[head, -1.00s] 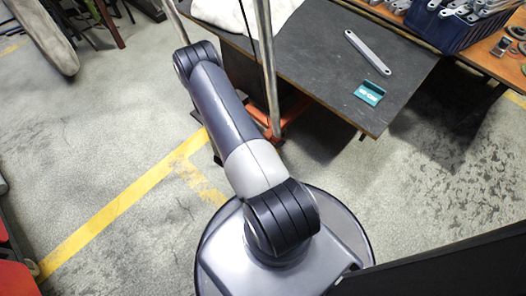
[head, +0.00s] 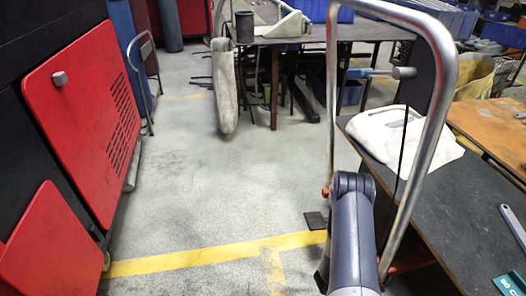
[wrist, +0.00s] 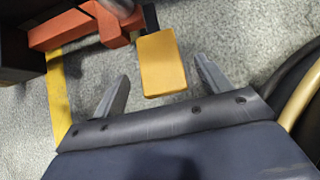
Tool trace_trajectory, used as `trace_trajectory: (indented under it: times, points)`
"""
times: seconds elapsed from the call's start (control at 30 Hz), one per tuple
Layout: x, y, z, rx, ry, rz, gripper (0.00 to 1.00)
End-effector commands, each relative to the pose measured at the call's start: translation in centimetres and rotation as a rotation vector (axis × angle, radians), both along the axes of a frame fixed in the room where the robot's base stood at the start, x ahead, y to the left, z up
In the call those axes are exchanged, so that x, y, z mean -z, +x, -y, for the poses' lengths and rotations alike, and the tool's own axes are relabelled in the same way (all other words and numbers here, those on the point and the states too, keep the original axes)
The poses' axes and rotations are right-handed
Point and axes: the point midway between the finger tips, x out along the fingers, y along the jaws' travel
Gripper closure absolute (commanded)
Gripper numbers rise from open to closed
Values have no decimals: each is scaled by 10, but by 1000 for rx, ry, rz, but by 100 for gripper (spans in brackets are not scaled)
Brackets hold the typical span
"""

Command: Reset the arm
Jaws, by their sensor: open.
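My gripper (wrist: 161,67) shows in the wrist view with its two grey fingers spread apart. A yellow block (wrist: 163,63) appears between and beyond the fingertips, with visible gaps to both fingers; I cannot tell its distance. My arm (head: 353,240) rises from the bottom of the head view, right of the middle, beside a bent metal tube frame (head: 446,75). The gripper itself is not visible in the head view. A grey flat bar (head: 514,226) lies on the dark worktable (head: 450,215) at the right edge. A teal piece (head: 508,285) lies below it.
An orange metal part (wrist: 70,30) is close to the gripper at upper left. A white cloth (head: 385,135) covers the worktable's far end. Red panels (head: 85,130) stand at left. Open floor (head: 190,190) with a yellow line (head: 200,256) lies between.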

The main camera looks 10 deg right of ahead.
Motion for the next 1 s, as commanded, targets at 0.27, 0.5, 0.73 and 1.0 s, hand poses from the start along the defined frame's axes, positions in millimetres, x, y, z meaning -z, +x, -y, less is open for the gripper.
trace_trajectory:
  times: [0.27,0.5,0.73,1.0]
  points:
    - [44,2,31,-2,-16,-1,27]
    - [51,3,28,-3,-127,9,27]
    - [52,3,28,-1,-162,12,27]
    - [52,3,28,-1,-161,12,27]
